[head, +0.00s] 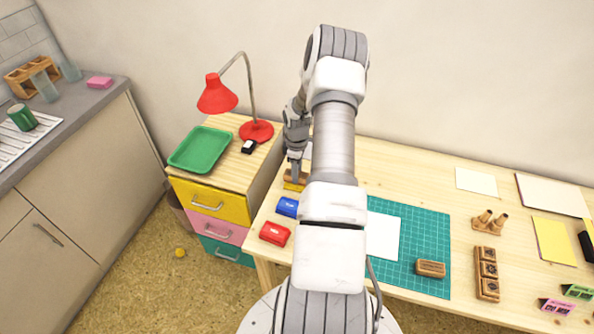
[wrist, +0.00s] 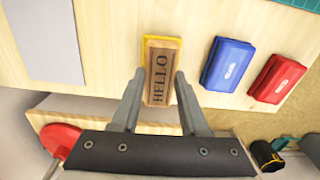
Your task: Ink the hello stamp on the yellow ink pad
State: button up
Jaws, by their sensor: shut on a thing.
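The wooden hello stamp (wrist: 161,78) lies between my fingers in the wrist view, its HELLO label facing the camera. It also shows in the head view (head: 297,177) beyond my arm. My gripper (wrist: 160,74) is shut on it, one finger on each side. The yellow ink pad (wrist: 147,42) is directly under the stamp, with only a thin yellow edge showing. Its edge also shows in the head view (head: 291,186). The stamp's underside is hidden, so I cannot tell whether it touches the pad.
A blue ink pad (head: 287,207) and a red ink pad (head: 276,233) sit nearer the table's front left. A green cutting mat (head: 424,233) bears white paper (head: 384,238) and another stamp (head: 430,268). A red lamp (head: 217,95) stands on the drawer cabinet at left.

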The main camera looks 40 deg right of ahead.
jog(key=shift+f+b, duration=0.6)
jog(key=shift+b, duration=0.05)
dwell(2.2)
jog(key=shift+r, duration=0.15)
jog(key=shift+r+p, duration=0.3)
jog(key=shift+r, duration=0.2)
jog(key=shift+r+p, duration=1.5)
jog(key=shift+r, duration=1.25)
